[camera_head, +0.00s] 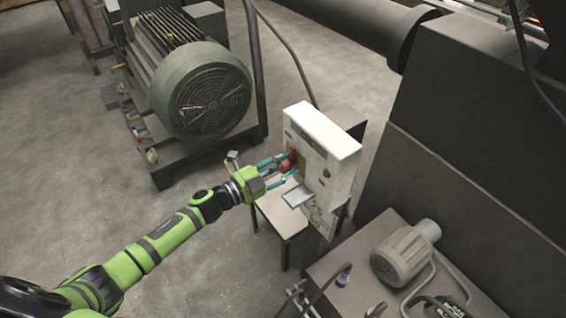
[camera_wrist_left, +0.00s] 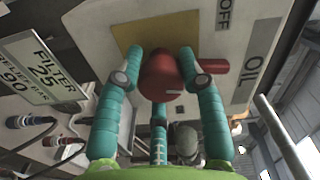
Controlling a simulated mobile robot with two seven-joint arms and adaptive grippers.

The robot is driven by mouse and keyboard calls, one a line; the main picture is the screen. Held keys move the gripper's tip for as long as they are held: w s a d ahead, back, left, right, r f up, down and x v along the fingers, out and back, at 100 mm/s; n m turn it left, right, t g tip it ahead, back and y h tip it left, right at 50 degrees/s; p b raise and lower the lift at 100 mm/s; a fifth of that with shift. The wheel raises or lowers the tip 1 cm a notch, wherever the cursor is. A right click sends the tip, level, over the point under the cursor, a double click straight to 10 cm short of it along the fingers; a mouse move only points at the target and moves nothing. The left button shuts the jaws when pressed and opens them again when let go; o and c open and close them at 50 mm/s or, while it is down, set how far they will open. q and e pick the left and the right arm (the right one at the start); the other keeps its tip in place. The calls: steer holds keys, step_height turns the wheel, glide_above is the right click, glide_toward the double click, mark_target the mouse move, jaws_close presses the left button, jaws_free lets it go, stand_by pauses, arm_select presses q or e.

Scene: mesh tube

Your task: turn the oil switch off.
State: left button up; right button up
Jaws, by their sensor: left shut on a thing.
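The oil switch is a red rotary knob (camera_head: 286,165) on the front of a white box (camera_head: 321,133). In the left wrist view the red knob (camera_wrist_left: 163,77) sits on a yellowish plate (camera_wrist_left: 150,37), with a red handle pointing right. The words "OFF" and "OIL" show to its right. My left gripper (camera_head: 283,169) reaches the knob, and its teal fingers (camera_wrist_left: 162,85) are closed around it, one on each side and one below. The fingers hide part of the knob. My right gripper is not in view.
A large green motor (camera_head: 205,95) stands behind on the left. The white box is by a small table (camera_head: 283,207). A grey pump motor (camera_head: 404,256) with hoses sits at the lower right. A big dark machine (camera_head: 470,150) fills the right side.

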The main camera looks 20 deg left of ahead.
arm_select(q)
steer(key=shift+w+r+n, duration=0.1)
steer(key=shift+r+n, duration=0.1)
steer(key=shift+n, duration=0.6)
steer(key=o, duration=1.1)
steer(key=shift+o, duration=0.2)
steer(key=shift+f, duration=0.1)
steer(key=shift+a, duration=0.1)
steer(key=v, duration=1.2)
steer(key=shift+f, duration=0.1)
